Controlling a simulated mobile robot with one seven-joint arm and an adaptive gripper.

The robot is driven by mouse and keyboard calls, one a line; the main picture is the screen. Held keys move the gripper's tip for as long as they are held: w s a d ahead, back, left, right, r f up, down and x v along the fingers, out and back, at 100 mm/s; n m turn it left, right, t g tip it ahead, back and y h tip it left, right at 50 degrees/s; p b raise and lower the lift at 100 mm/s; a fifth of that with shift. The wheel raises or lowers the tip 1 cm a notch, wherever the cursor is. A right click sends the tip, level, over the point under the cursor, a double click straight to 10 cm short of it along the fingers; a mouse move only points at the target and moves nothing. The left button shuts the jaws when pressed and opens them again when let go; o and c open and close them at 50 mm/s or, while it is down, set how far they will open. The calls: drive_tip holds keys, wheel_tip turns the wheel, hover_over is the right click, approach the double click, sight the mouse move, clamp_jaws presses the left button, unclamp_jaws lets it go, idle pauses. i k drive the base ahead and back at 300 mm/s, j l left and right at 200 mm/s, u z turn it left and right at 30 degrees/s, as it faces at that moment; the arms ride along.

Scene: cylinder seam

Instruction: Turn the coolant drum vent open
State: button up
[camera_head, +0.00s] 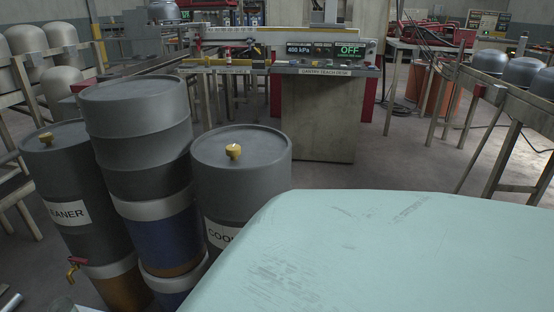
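The coolant drum (262,184) is a dark grey drum at the centre left, with a white label reading "COO" before it is cut off. Its yellow vent (233,152) stands on the drum's flat top, near the middle. I cannot tell from here whether the vent is open or closed. The lower right of the drum and the rest of its label are hidden by something pale close to the camera. My gripper is not in view.
A taller drum stack (138,125) rises between the two. Behind is a control desk (322,68) reading "400 kPa" and "OFF".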

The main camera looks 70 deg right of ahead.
sight(233, 151)
drive_tip(key=z, duration=1.8)
drive_tip(key=i+l+z, duration=0.2)
drive_tip(key=z, duration=0.15)
drive_tip(key=i+l+z, duration=0.1)
drive_tip(key=i+z, duration=0.2)
drive_tip(key=i, duration=0.05)
